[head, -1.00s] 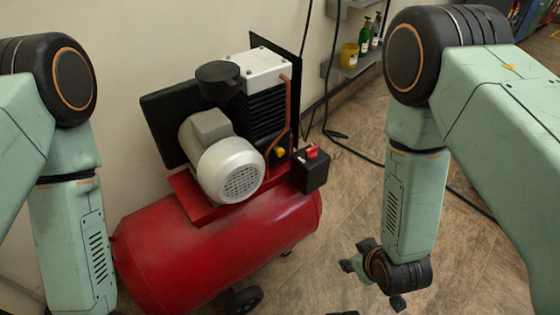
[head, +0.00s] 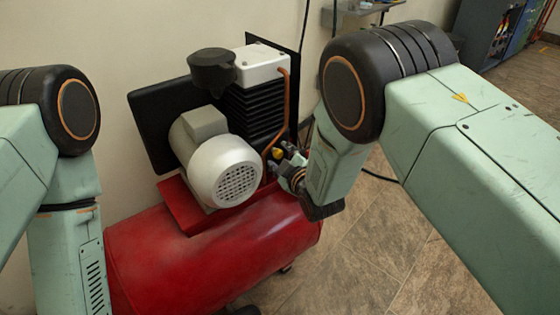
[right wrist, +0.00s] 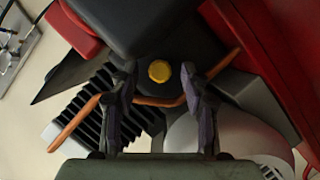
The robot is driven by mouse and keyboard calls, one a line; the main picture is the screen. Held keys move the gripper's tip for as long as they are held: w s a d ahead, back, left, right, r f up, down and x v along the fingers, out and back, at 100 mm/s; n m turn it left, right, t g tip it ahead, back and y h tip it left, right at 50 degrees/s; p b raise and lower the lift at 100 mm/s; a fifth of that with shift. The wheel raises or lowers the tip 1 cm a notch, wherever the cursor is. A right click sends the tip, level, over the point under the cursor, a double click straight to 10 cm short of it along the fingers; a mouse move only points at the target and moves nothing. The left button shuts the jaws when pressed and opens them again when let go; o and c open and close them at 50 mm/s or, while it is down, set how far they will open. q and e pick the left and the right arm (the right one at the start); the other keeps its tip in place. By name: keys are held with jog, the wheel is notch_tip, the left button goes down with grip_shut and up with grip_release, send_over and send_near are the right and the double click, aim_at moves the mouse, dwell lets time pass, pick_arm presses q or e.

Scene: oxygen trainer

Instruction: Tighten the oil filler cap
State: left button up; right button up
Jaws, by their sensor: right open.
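The yellow oil filler cap (head: 277,154) sits low on the compressor pump, beside the copper-coloured pipe. In the right wrist view the cap (right wrist: 159,71) shows as a yellow knob on a dark housing, centred just beyond the fingertips. My right gripper (head: 283,166) is close to the cap in the head view. In the right wrist view its two fingers (right wrist: 160,85) are open, one on each side of the line to the cap, with nothing between them. I cannot tell whether they touch the cap. My left gripper is out of view; only the left arm shows.
The red tank (head: 190,262) carries the grey motor (head: 228,172) left of the cap. The copper pipe (head: 285,110) runs down close to the cap. A black box (right wrist: 140,22) fills the top of the right wrist view. Tiled floor (head: 385,240) lies open at right.

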jog(key=shift+w+a+f, duration=0.15)
jog(key=shift+w+a, duration=0.1)
jog(key=shift+w, duration=0.25)
jog(key=shift+c, duration=0.4)
grip_shut()
